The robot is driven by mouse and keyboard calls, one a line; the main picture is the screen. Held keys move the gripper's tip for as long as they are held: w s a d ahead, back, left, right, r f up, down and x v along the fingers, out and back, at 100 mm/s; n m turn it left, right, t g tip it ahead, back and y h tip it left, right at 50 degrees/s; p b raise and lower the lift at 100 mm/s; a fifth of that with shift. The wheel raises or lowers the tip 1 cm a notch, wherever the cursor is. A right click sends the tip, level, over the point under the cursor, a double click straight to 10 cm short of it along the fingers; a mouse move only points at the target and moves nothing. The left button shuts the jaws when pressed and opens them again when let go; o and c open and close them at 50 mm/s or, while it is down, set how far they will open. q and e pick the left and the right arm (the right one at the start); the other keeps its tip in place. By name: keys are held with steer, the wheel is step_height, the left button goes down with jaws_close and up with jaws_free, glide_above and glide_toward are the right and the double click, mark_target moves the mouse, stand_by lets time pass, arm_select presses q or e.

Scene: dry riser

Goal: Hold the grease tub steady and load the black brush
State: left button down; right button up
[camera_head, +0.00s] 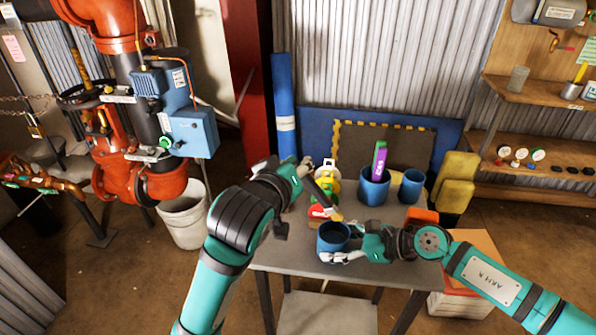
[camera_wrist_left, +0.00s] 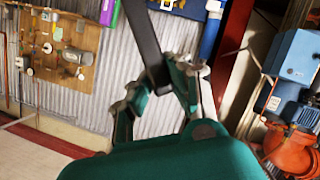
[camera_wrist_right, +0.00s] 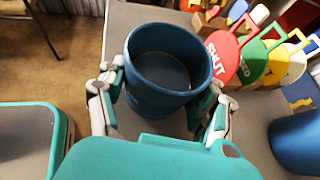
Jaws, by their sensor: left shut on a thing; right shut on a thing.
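The blue grease tub (camera_head: 330,244) stands upright near the table's front edge. My right gripper (camera_head: 345,257) is shut around its sides. The right wrist view shows the tub (camera_wrist_right: 158,102) between both fingers, with a brownish patch at the bottom inside. My left gripper (camera_head: 303,172) is higher and shut on the black brush (camera_head: 325,198). The brush slants down to the right, its pale tip just above and behind the tub's rim, seemingly outside it. In the left wrist view the brush's dark shaft (camera_wrist_left: 145,38) runs between the fingers.
A larger blue pot (camera_head: 374,190) holds a purple and green item (camera_head: 379,158). A smaller blue pot (camera_head: 411,186) and an orange block (camera_head: 422,216) stand to the right.

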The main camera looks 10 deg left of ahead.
stand_by(0.4)
steer(key=o, duration=0.9)
steer(key=shift+o, duration=0.2)
